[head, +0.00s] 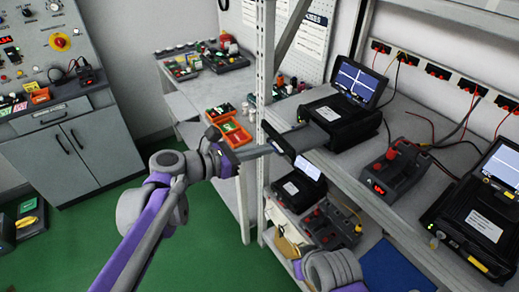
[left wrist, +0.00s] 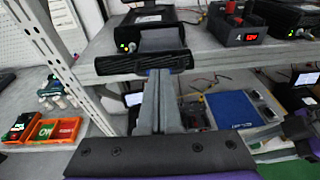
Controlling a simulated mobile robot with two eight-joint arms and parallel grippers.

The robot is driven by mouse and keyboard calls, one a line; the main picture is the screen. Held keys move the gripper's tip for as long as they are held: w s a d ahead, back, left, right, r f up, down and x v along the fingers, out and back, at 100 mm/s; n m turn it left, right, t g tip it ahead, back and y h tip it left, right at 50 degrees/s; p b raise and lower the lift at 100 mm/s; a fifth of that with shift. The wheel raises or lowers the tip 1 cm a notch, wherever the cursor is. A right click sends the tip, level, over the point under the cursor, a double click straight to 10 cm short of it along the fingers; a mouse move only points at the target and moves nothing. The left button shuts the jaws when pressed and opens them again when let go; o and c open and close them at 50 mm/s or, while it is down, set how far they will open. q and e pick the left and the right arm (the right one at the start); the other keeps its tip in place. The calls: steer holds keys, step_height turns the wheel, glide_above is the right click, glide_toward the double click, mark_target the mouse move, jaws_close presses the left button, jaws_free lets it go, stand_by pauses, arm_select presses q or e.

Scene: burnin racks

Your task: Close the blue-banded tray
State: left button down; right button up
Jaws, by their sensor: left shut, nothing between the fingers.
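A grey tray (head: 305,138) sticks out from the front of a black tester (head: 345,118) with a raised blue screen, on the upper shelf. In the left wrist view the tray (left wrist: 162,40) has a wide black front bar (left wrist: 135,63) beyond the shelf edge. I cannot make out a clear blue band on it. My left gripper (head: 270,149) is shut and empty, with its fingertips at the tray's front. In the left wrist view the shut fingers (left wrist: 160,76) reach the bar; whether they touch it I cannot tell.
A rack post (head: 263,60) stands close beside my left gripper. A red-knobbed power box (head: 392,170) and another black tester (head: 480,215) share the shelf. Orange bins (head: 233,134) sit on the left bench.

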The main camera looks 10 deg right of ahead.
mark_target(301, 140)
arm_select(q)
steer(key=x, duration=0.4)
steer(key=r+x, duration=0.1)
steer(key=x, duration=0.3)
steer(key=r+x, duration=0.1)
steer(key=x, duration=0.3)
steer(key=shift+d+r+b, duration=0.2)
steer(key=shift+d+b, duration=0.05)
steer(key=shift+b, duration=0.15)
steer(key=shift+w+d+r, duration=0.1)
steer(key=shift+d, duration=0.25)
